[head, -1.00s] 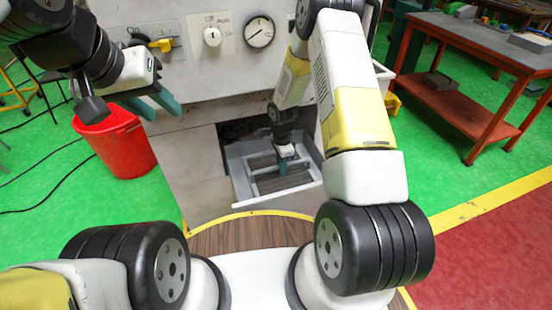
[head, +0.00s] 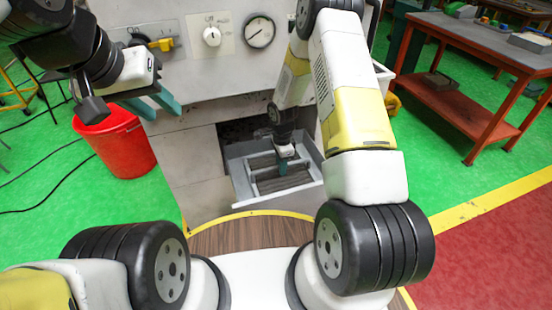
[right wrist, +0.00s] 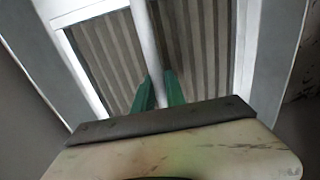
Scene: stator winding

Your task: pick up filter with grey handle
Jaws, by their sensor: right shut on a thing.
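The filter (head: 283,181) is a pleated grey-brown panel with a light frame. It lies in the open grey drawer (head: 239,184) at the front of the machine. In the right wrist view the filter (right wrist: 192,50) shows its pleats on both sides of a pale grey bar, the handle (right wrist: 145,35). My right gripper (head: 284,165) reaches down into the drawer, and its green fingers (right wrist: 160,90) are shut on the handle from both sides. My left gripper (head: 158,104) is apart from the filter, at the upper left before the machine, with its two teal fingers spread and nothing between them.
The machine front (head: 190,150) has a gauge (head: 260,32), a knob (head: 211,36) and a yellow lever (head: 161,44). The drawer walls stand close around my right gripper. A red bin (head: 118,145) stands on the left, a red workbench (head: 470,75) on the right.

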